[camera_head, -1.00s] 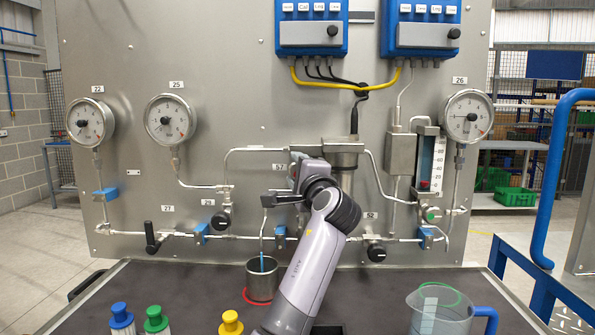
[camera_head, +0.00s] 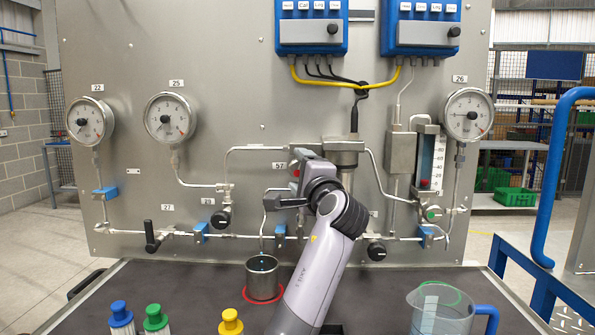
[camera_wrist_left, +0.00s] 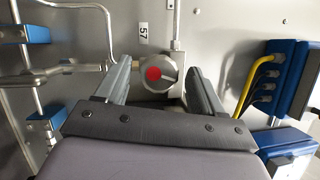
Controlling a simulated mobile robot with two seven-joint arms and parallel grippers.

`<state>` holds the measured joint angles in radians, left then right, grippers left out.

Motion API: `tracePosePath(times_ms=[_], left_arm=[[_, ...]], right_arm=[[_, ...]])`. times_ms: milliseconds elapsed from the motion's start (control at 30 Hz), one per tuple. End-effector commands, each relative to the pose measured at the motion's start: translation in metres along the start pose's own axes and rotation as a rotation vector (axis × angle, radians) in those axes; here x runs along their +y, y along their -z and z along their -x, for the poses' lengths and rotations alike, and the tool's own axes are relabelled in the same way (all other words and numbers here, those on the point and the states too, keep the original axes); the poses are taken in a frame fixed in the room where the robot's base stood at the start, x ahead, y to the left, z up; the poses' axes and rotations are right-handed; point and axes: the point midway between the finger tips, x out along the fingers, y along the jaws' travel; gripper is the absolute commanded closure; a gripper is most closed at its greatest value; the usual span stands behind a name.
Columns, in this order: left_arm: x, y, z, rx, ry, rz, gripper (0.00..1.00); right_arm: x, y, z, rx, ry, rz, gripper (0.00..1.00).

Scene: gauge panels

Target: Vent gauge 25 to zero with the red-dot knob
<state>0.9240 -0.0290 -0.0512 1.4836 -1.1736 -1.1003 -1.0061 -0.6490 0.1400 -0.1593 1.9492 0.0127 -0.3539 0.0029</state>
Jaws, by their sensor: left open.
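Gauge 25 (camera_head: 169,119) is a round white dial on the left of the metal panel. Its needle is small and seems to point left near the low end; I cannot read it exactly. The red-dot knob (camera_wrist_left: 153,75) is a round silver knob beside label 57. It shows in the head view only as a bit of red (camera_head: 295,172) behind the gripper. My left gripper (camera_head: 283,182) is open in front of it. In the left wrist view the two fingers (camera_wrist_left: 160,88) stand either side of the knob, with gaps visible. My right gripper is not in view.
A metal cup (camera_head: 262,279) on a red ring stands below the outlet tube. Gauge 22 (camera_head: 90,121) and gauge 26 (camera_head: 467,115) flank the panel. Capped bottles and a jug (camera_head: 440,311) stand in front.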

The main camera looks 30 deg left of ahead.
Motion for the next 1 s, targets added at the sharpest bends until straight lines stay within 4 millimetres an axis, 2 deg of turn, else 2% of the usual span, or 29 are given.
tracePosePath(times_ms=[200,333,1000], left_arm=[[0.001,0.001,0.035,0.002,0.001,0.002,0.32],[0.000,0.000,0.046,0.000,0.002,0.001,0.32],[-0.001,0.000,0.049,-0.001,0.002,0.000,0.32]], right_arm=[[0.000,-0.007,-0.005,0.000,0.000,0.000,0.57],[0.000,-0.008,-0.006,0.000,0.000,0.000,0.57],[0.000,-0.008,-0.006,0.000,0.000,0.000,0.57]])
